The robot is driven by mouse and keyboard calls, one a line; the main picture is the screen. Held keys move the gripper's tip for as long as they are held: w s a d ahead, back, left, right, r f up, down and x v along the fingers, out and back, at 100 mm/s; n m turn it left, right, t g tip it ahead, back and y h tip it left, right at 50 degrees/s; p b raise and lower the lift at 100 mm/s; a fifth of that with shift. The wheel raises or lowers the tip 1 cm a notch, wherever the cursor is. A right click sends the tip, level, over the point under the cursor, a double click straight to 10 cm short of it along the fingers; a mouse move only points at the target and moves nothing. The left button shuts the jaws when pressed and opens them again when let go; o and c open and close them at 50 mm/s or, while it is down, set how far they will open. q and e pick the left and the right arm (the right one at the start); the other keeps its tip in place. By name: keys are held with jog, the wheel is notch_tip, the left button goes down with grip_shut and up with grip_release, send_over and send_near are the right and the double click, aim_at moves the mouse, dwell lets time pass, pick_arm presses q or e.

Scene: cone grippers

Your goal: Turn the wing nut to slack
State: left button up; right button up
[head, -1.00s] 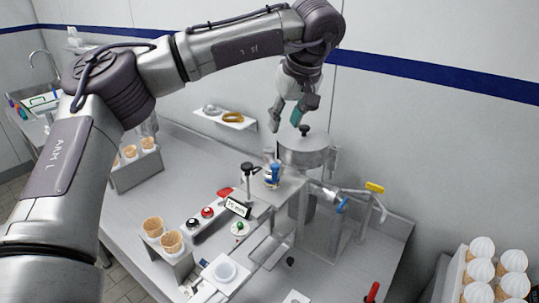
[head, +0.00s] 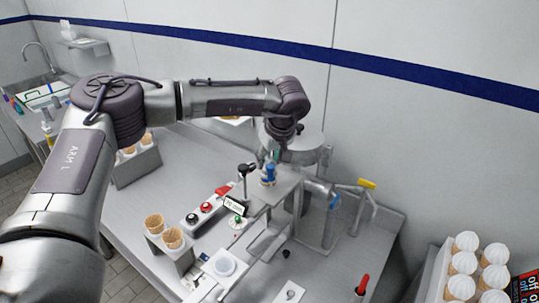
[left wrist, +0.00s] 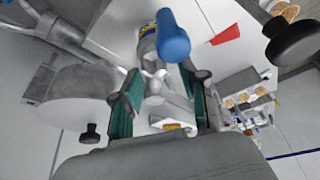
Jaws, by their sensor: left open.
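A silver-white winged part that looks like the wing nut (left wrist: 155,82) shows in the left wrist view, below a blue rounded knob (left wrist: 172,40). The same blue part (head: 268,176) stands on the metal platform in the head view, where I cannot make out the wing nut. My left gripper (head: 268,156) is just above and behind the blue part. In the left wrist view its teal-padded fingers (left wrist: 160,98) are open, one on each side of the winged part. I cannot tell whether they touch it. My right gripper is not in view.
A round metal vessel (head: 297,148) stands close behind the gripper. A black-knobbed post (head: 245,172) is just left of the blue part, and its knob looms in the left wrist view (left wrist: 291,40). A yellow-ended lever (head: 366,184) lies to the right. Cone holders stand front left.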

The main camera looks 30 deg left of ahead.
pick_arm(q)
grip_shut()
jog(key=shift+f+n+b, duration=0.25)
jog(key=shift+n+b, duration=0.05)
jog(key=shift+b, duration=0.2)
jog(key=shift+r, duration=0.15)
grip_release()
jog(key=shift+r, duration=0.15)
jog(key=v, duration=1.1)
jog(key=shift+d+r, duration=0.2)
jog(key=shift+r, duration=0.2)
jog(key=shift+f, duration=0.1)
